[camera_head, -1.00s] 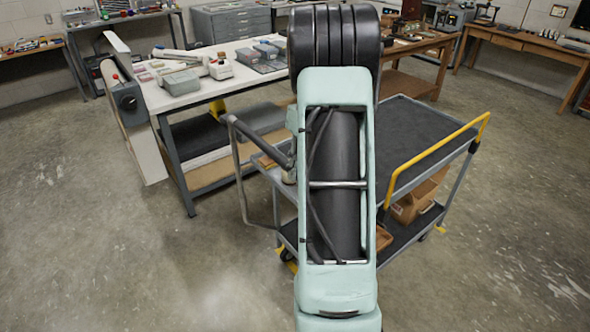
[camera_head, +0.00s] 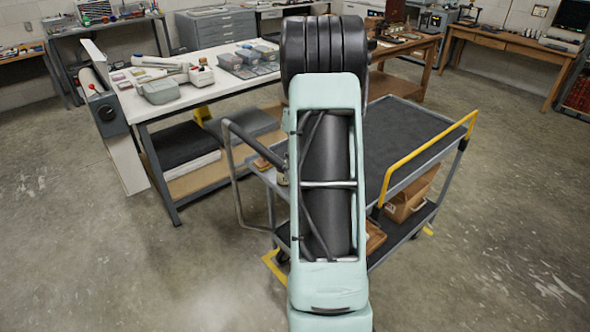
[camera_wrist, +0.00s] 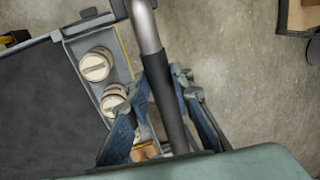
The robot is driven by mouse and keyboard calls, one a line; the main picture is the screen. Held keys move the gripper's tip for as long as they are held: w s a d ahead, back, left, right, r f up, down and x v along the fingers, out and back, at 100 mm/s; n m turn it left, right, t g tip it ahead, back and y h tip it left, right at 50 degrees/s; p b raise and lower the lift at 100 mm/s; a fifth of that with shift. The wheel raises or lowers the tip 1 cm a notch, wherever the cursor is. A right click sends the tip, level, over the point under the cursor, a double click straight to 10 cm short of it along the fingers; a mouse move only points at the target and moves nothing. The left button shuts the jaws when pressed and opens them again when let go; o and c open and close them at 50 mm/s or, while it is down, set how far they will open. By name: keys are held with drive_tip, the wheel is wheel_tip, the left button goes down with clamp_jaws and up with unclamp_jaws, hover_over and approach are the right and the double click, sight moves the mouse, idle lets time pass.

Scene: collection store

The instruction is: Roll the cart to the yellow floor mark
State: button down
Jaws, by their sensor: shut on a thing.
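The cart (camera_head: 410,128) has a grey frame, a dark top, a lower shelf and a yellow rail on its right. Pieces of the yellow floor mark (camera_head: 273,264) show at the cart's near left wheel and by its right end. My arm hides the middle of the cart and any mark behind it, so I cannot tell whether all wheels are inside. In the wrist view, my gripper (camera_wrist: 168,82) is shut around the dark stretch of the cart's handle bar (camera_wrist: 147,30). In the head view the gripper is hidden behind my arm.
Two white-lidded jars (camera_wrist: 96,66) stand in the cart's end tray. A cardboard box (camera_head: 405,200) sits on its lower shelf. A white-topped workbench (camera_head: 215,92) stands close behind and left. A wooden table (camera_head: 400,84) is behind. Floor is open at right and front left.

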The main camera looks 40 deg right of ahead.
drive_tip(key=shift+d, duration=0.1)
drive_tip(key=c, duration=1.7)
unclamp_jaws()
drive_tip(key=r, duration=0.4)
drive_tip(key=d+r, duration=0.1)
drive_tip(key=r, duration=0.3)
drive_tip(key=d+r, duration=0.1)
drive_tip(key=r, duration=0.3)
drive_tip(key=shift+d, duration=0.15)
drive_tip(key=shift+f, duration=0.1)
